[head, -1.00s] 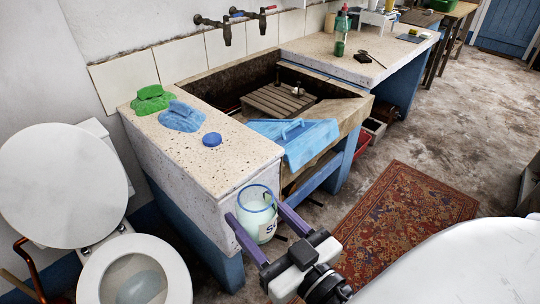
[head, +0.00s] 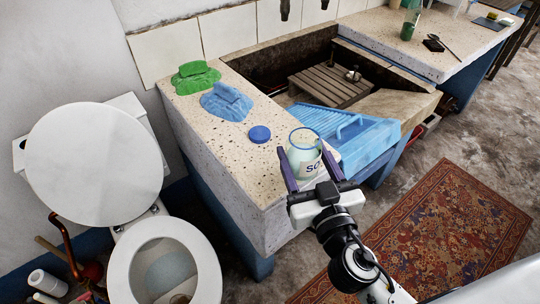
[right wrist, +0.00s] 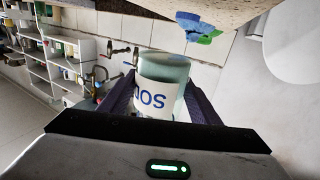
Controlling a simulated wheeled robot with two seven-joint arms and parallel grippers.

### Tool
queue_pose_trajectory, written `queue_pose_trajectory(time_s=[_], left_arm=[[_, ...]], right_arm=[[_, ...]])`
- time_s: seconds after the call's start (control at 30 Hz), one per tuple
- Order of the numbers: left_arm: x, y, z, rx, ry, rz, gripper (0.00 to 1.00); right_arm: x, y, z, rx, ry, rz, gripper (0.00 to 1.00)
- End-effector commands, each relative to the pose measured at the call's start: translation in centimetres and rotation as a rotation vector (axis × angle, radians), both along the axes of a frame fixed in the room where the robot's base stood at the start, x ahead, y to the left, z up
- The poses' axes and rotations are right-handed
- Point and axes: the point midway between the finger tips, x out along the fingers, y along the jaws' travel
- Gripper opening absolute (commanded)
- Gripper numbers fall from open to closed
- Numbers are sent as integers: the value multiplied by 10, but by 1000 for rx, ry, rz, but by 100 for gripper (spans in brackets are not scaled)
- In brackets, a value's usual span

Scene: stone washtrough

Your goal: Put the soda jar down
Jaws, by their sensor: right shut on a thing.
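The soda jar (head: 304,161) is a pale, see-through jar with a blue rim and a label with dark letters. It looks open at the top and upright. My right gripper (head: 304,151) is shut on it, one finger on each side. The jar shows at the front right corner of the stone counter (head: 238,160); I cannot tell whether its base touches the top. A round blue lid (head: 260,134) lies on the counter left of the jar. My left gripper is not in view.
A blue washboard (head: 350,132) leans at the trough, right of the jar. A wooden rack (head: 332,87) is in the trough. A toilet (head: 165,265) stands at left. Bare counter surrounds the lid.

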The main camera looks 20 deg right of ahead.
Motion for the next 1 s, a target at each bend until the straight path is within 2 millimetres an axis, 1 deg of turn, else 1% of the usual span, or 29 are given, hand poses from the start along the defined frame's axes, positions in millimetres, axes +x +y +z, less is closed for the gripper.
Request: queue_pose_trajectory(time_s=[0.03, 0.1, 0.2, 0.3, 0.37, 0.5, 0.6, 0.77, 0.9, 1.0], left_arm=[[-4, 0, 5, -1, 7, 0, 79], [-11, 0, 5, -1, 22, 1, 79], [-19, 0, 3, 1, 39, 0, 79], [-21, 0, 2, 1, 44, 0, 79], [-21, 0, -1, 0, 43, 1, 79], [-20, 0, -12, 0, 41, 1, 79], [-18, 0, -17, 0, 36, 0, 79], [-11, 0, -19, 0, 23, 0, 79], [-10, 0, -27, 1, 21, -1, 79], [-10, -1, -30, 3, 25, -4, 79]], right_arm=[[23, 6, 11, 10, -11, -6, 26], [47, 15, 15, 17, -9, -5, 26], [73, 27, 23, 25, -10, 4, 26], [88, 35, 25, 31, -10, 12, 26], [91, 38, 18, 32, -9, 14, 26], [92, 38, -12, 29, -4, 16, 26], [92, 38, -28, 29, -5, 16, 26], [92, 38, -41, 31, -7, 16, 26], [91, 38, -63, 29, -5, 17, 26], [91, 38, -72, 30, -6, 16, 26]])
